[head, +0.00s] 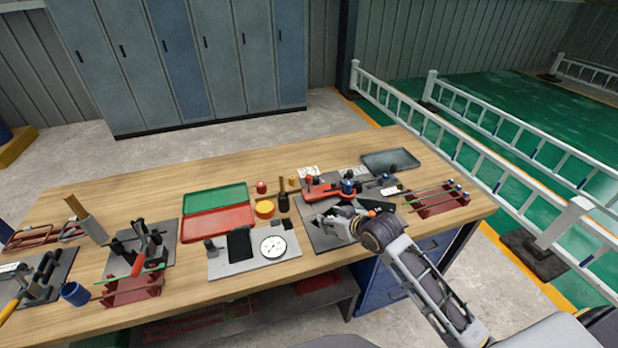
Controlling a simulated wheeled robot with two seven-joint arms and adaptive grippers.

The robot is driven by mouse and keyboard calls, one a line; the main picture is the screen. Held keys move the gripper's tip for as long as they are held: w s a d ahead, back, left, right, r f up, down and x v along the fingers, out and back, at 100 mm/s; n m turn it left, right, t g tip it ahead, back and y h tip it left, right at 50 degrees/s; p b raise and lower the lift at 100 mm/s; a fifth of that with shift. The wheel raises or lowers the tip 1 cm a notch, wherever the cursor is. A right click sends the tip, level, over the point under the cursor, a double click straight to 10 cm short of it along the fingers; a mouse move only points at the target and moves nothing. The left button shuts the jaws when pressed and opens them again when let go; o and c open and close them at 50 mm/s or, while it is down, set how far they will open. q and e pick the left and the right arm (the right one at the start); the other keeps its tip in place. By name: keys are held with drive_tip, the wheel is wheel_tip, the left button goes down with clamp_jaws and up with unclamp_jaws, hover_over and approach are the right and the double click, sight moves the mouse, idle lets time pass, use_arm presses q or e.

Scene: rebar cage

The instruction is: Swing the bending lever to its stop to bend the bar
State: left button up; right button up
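The bender sits on a dark grey plate (303,208) at the right half of the bench. Its red lever (322,191) lies roughly level across the plate, with dark round knobs or posts near its ends. The arm from the lower right is my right arm, and its gripper (322,224) is just in front of the lever, low over the plate. A gap shows between gripper and lever in the picture; whether the fingers are open or touch anything is too small to tell. A bar in the bender cannot be made out clearly. My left gripper is not in view.
A red rack with thin bars (436,200) stands right of the plate, and a grey tray (390,160) behind. Left are a light board with a round dial (273,246), red and green trays (217,224), and more tools. White railings (470,140) run beyond the bench.

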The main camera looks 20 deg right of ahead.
sight(310, 177)
drive_tip(key=w+d+r+t+y, duration=0.1)
drive_tip(key=w+d+r+t, duration=0.1)
drive_tip(key=w+r, duration=0.4)
drive_tip(key=shift+w+r+t, duration=0.3)
drive_tip(key=shift+w+r, duration=0.05)
drive_tip(key=shift+r, duration=0.25)
drive_tip(key=shift+w, duration=0.1)
drive_tip(key=shift+p+x, duration=0.55)
drive_tip(key=shift+x, duration=6.3)
drive_tip(key=shift+a+f, duration=0.1)
drive_tip(key=shift+c, duration=0.3)
clamp_jaws()
